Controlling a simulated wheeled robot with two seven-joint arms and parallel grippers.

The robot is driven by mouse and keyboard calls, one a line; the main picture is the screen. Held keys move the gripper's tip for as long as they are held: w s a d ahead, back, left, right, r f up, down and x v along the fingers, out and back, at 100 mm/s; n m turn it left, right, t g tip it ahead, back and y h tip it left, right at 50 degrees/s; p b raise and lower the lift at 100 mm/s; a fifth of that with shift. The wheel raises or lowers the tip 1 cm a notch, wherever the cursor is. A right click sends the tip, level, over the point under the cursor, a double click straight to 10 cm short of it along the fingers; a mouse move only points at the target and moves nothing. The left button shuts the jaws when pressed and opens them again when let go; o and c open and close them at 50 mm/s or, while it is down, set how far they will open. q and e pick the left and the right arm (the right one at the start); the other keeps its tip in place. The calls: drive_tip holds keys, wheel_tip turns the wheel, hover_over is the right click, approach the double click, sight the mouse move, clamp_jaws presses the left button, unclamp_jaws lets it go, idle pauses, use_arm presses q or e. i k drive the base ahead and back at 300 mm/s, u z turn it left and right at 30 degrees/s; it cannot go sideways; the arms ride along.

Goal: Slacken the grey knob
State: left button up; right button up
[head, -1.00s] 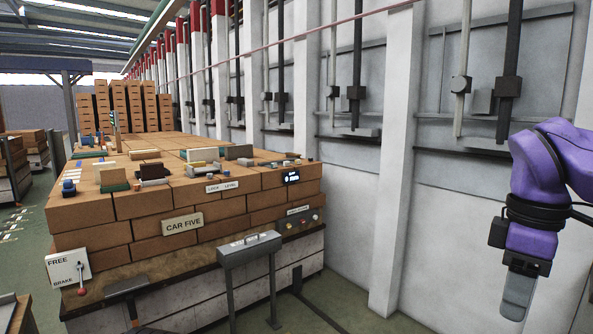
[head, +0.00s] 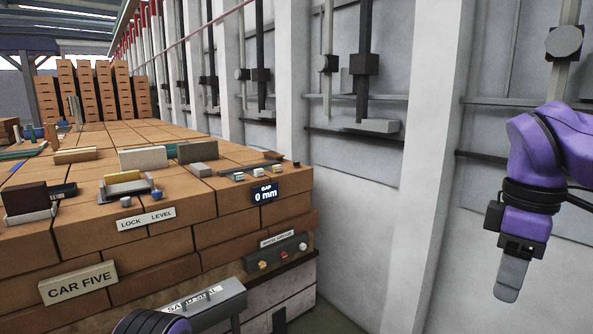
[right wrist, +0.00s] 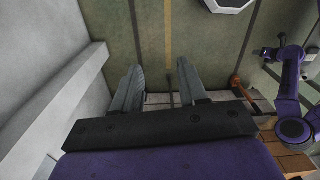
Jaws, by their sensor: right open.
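A small grey knob (head: 125,201) sits on the front edge of the brick stack, above the word LOCK on a white label (head: 146,219). A blue knob (head: 156,195) is just right of it, above LEVEL. My right gripper (head: 510,280) hangs pointing down at the far right of the head view, well away from the grey knob. In the right wrist view its two fingers (right wrist: 160,78) are apart with nothing between them. Part of my left arm shows at the bottom of the head view; I cannot make out its gripper.
A display (head: 265,193) reads GAP 0 mm. A control box (head: 276,255) with coloured buttons is below it. A grey-topped stand (head: 205,303) is in front of the stack. Larger grey faceted blocks (head: 564,43) sit on wall rods. A pale wall pillar (head: 440,150) separates the stack from my right arm.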

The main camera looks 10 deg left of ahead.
sight(126, 201)
drive_tip(key=i, duration=1.45)
drive_tip(key=u, duration=0.4)
drive_tip(key=i, duration=0.85)
drive_tip(key=u, duration=1.7)
drive_tip(key=i, duration=0.25)
drive_tip(key=u, duration=1.2)
drive_tip(key=i, duration=0.5)
drive_tip(key=z, duration=0.05)
